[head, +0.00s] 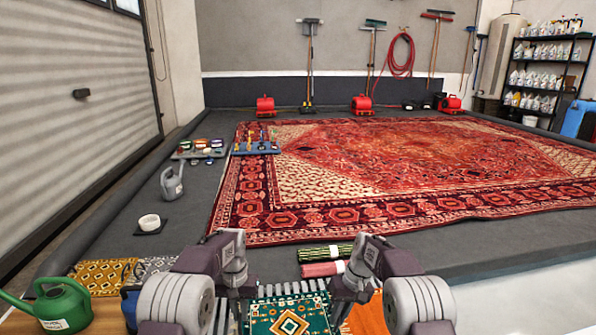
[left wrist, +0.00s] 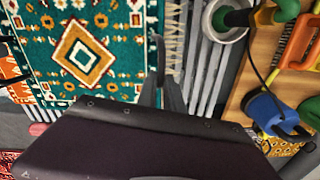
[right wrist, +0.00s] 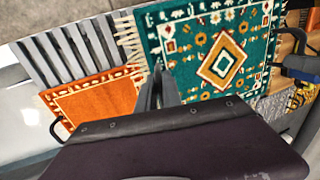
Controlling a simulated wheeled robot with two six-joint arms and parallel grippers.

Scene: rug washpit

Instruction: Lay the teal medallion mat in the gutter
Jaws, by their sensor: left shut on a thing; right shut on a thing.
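The teal medallion mat (head: 288,316) has an orange and white diamond in its middle and pale fringes. It lies stretched out between my two grippers, over grey slats of the gutter (head: 290,287). In the left wrist view the slats (left wrist: 212,92) show beyond one fringed end of the mat (left wrist: 112,50). My left gripper (left wrist: 164,75) is shut on the mat's edge near that end. My right gripper (right wrist: 160,85) is shut on the edge near the other fringed end. I cannot tell whether the mat's underside touches the slats.
An orange mat (right wrist: 100,103) lies beside the teal mat's right end. Two rolled textiles (head: 324,269) lie just beyond the grippers. A green watering can (head: 60,305) and a yellow patterned mat (head: 103,275) are at left. A large red rug (head: 390,160) covers the floor behind.

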